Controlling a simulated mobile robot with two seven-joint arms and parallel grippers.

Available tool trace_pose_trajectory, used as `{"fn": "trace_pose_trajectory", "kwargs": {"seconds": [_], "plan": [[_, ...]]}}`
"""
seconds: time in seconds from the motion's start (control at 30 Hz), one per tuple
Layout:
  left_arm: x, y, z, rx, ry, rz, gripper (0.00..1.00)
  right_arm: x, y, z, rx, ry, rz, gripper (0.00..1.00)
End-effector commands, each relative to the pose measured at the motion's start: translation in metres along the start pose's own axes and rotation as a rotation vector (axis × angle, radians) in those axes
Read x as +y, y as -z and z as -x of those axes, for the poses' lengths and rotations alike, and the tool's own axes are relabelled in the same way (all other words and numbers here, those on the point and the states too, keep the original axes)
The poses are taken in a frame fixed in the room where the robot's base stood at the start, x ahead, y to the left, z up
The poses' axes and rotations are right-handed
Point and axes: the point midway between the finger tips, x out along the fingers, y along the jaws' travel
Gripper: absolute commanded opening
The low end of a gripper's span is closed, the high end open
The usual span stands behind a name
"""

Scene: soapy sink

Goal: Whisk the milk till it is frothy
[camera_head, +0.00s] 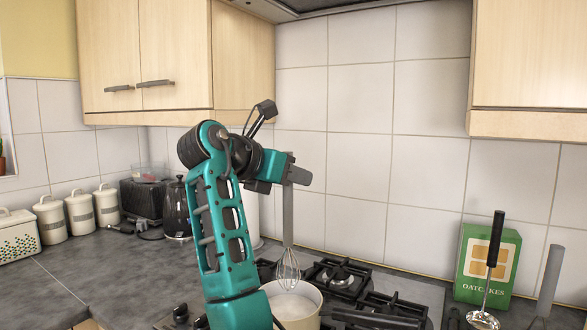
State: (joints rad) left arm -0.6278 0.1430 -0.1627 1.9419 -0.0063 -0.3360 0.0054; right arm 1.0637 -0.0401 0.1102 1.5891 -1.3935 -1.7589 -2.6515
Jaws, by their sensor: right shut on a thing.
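A cream pot (316,296) stands on the gas hob at the bottom centre, with white milk (290,306) inside it. My right gripper (291,183) is above the pot, shut on the upright handle of a whisk (288,268). The wire head of the whisk points down at the pot's opening, over the milk. I cannot tell whether its tip touches the milk. My teal right arm hides the left part of the pot. My left gripper is not in view.
The gas hob (405,288) has black pan supports around the pot. A green oatcakes box (463,262) and a black-handled ladle (492,260) stand at the right. A black kettle (176,212), toaster (141,197) and several cream canisters (80,211) line the back left. The left worktop is largely clear.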

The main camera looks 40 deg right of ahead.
Motion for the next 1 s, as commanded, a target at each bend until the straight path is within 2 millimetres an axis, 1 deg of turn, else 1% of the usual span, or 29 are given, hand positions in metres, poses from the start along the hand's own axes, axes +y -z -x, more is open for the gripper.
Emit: {"fn": "trace_pose_trajectory", "kwargs": {"seconds": [0.03, 0.1, 0.7, 1.0], "plan": [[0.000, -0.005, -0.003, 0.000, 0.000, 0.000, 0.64, 0.000, 0.007, -0.003, 0.000, 0.000, 0.001, 0.01], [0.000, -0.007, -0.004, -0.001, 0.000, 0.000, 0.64, 0.000, 0.012, -0.004, 0.000, 0.000, 0.001, 0.01], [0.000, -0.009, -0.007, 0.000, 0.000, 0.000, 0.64, 0.000, 0.055, -0.021, 0.001, 0.000, 0.001, 0.01], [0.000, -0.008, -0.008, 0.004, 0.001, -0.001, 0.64, 0.000, 0.072, -0.027, 0.000, -0.001, 0.000, 0.01]]}}
